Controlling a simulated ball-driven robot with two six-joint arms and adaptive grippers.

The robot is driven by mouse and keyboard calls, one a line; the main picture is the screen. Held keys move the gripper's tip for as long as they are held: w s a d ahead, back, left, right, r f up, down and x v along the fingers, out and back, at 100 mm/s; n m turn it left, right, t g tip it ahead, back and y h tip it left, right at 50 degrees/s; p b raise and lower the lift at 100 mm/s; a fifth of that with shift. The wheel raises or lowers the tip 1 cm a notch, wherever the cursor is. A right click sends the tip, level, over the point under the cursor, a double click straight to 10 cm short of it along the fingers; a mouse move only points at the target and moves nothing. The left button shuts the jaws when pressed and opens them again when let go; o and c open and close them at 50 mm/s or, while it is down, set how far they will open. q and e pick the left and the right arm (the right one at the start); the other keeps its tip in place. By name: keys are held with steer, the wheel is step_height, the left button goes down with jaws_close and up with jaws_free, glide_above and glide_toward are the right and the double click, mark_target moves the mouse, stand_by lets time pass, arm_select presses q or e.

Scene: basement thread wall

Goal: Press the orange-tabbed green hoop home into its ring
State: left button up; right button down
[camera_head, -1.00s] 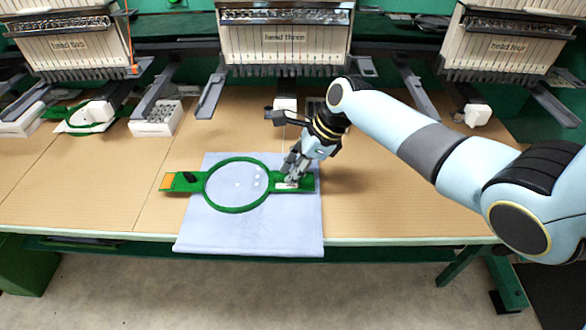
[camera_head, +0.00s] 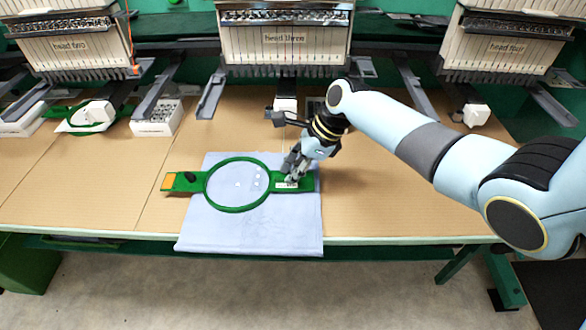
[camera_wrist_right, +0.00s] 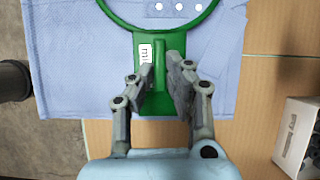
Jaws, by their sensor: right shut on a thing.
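The green hoop (camera_head: 207,197) lies flat on a pale blue cloth (camera_head: 200,229), with several small white dots inside its circle. Its left arm carries an orange tab (camera_head: 169,181) and a black knob (camera_head: 190,177). Its right arm has a white label, which also shows in the wrist view (camera_wrist_right: 145,54). My right gripper (camera_head: 290,178) is down at this right arm, its fingers (camera_wrist_right: 163,65) closed in on it; the exact contact is hidden. I cannot make out a separate ring or tell how far the hoop is seated. My left gripper is out of view.
Machine head three (camera_head: 284,45) hangs behind the hoop, with heads two (camera_head: 70,45) and four (camera_head: 512,47) beside it. White boxes of small parts (camera_head: 157,118) and another green hoop (camera_head: 88,118) stand back left. The brown tabletop (camera_head: 400,200) is clear at right.

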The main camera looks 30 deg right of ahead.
steer(key=shift+f, duration=0.35)
stand_by(0.3)
steer(key=c, duration=1.2)
jaws_free()
steer(key=shift+c, duration=0.2)
